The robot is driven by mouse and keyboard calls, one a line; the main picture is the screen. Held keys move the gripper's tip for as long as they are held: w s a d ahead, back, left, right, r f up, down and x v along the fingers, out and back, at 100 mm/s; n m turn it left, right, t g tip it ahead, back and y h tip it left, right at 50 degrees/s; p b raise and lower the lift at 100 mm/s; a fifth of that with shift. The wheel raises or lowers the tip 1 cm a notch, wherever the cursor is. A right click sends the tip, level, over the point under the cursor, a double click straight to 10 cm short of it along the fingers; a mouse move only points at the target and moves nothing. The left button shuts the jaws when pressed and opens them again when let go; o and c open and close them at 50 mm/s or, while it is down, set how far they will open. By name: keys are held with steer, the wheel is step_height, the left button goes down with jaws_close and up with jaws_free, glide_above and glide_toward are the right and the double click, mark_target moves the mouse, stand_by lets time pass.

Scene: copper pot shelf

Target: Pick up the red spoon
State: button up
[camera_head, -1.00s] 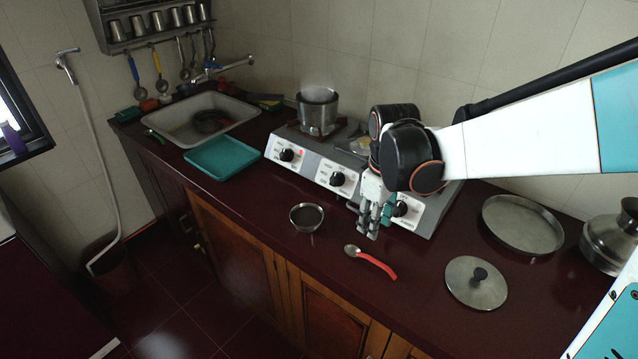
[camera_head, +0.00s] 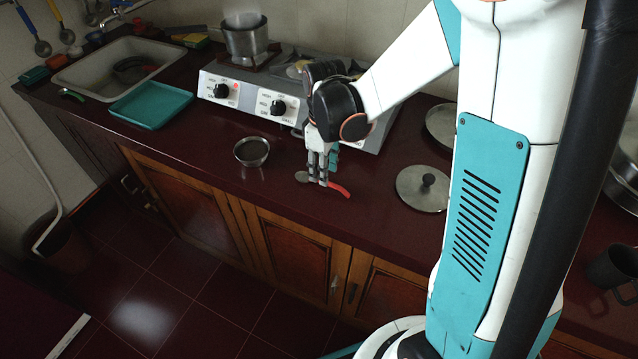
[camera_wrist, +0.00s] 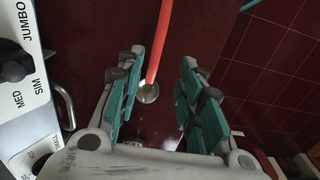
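The red spoon (camera_head: 338,190) lies on the dark red countertop, its red handle to the right and its metal bowl to the left. My gripper (camera_head: 318,182) points down over the spoon's middle, and its fingers hide part of it in the head view. In the wrist view, the red handle (camera_wrist: 163,40) runs between my gripper's (camera_wrist: 160,60) two teal-padded fingers, with a visible space on each side. The metal bowl shows lower between them. The gripper is open and holds nothing. I cannot tell the exact height of the fingertips above the counter.
A small metal bowl (camera_head: 251,151) stands left of the gripper, and a round lid (camera_head: 422,188) lies to the right. The stove (camera_head: 240,91) with a pot (camera_head: 246,38) is behind. A teal tray (camera_head: 150,105) lies beside the sink. The counter's front edge is close to the spoon.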

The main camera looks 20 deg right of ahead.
steer(key=f, duration=0.1)
steer(key=f+b, duration=0.1)
steer(key=f, duration=0.1)
steer(key=f+b, duration=0.1)
steer(key=f, duration=0.1)
steer(key=shift+w+d, duration=0.2)
steer(key=shift+w, duration=0.1)
steer(key=shift+r, duration=0.1)
jaws_close()
step_height(320, 180, up, 20)
steer(key=p, duration=0.6)
steer(key=shift+p, duration=0.35)
